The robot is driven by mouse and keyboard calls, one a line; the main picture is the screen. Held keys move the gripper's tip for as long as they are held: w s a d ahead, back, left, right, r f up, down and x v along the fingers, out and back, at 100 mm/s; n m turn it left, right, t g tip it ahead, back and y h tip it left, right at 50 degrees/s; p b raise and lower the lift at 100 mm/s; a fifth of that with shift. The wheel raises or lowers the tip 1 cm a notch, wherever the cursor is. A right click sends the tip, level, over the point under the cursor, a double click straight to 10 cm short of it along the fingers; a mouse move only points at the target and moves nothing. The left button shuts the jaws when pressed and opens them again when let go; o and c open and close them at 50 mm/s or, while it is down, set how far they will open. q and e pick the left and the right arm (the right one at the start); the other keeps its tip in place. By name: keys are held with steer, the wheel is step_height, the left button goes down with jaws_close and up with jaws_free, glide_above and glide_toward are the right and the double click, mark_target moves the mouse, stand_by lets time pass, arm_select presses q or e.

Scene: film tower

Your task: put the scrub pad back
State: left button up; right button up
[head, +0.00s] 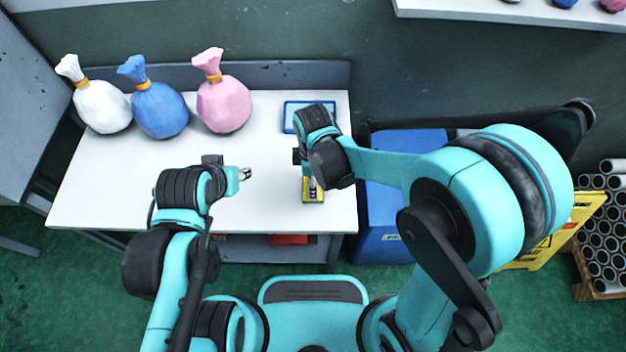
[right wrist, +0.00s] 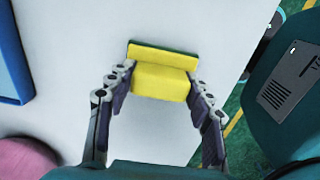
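The scrub pad, a yellow block with a dark green layer, lies on the white table near its front right edge (head: 313,198). It also shows in the right wrist view (right wrist: 160,83), with the green layer on its far side. My right gripper (head: 312,186) is above the pad and partly covers it in the head view. Its fingers (right wrist: 160,72) are spread, one on each side of the pad; I cannot tell whether they touch it. A blue-rimmed tray (head: 289,118) is behind my right wrist, partly hidden. My left gripper (head: 246,174) is open and empty above the table's middle.
White (head: 102,107), blue (head: 160,110) and pink (head: 223,104) tied bags stand at the table's back left. A blue bin (head: 385,225) stands right of the table (head: 110,190). A yellow floor sign (head: 545,245) and stacked tubes (head: 605,230) are farther right. The table's front left is clear.

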steer(key=o, duration=0.4)
steer(key=shift+r, duration=0.1)
steer(key=shift+r+p, duration=0.35)
steer(key=shift+p, duration=0.05)
step_height(320, 180, up, 12)
steer(key=f+p, duration=0.1)
steer(key=p, duration=0.3)
steer(key=s+d+r+m+t, duration=0.1)
steer(key=d+r+m+t, duration=0.1)
steer(key=d+m, duration=0.4)
steer(key=s+d+r+m+t, duration=0.2)
steer(key=d+m, duration=0.4)
steer(key=s+d+r+m+t, duration=0.2)
steer(key=d+m+t, duration=0.1)
steer(key=d+m, duration=0.3)
steer(key=shift+s+r, duration=0.1)
steer(key=shift+r, duration=0.2)
steer(key=shift+a, duration=0.1)
